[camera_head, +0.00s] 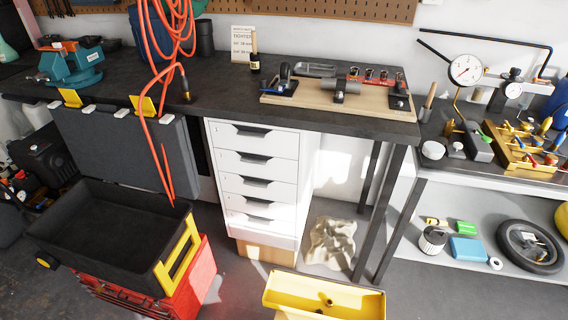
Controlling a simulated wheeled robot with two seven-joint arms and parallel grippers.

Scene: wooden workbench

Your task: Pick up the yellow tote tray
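The yellow tote tray (292,289) is at the bottom middle of the head view, in front of the white drawer unit. Its near part is cut off by the bottom edge of the picture. At least one small brown round spot or object shows inside it; I cannot tell what it is. What the tray rests on is not visible. Neither of my grippers is in view.
A black bin (95,223) with a yellow handle sits on a red toolbox (197,284) to the left. The white drawer unit (255,175) stands under the dark bench (225,108). A crumpled cloth (330,243) lies behind the tray, near dark table legs (393,215).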

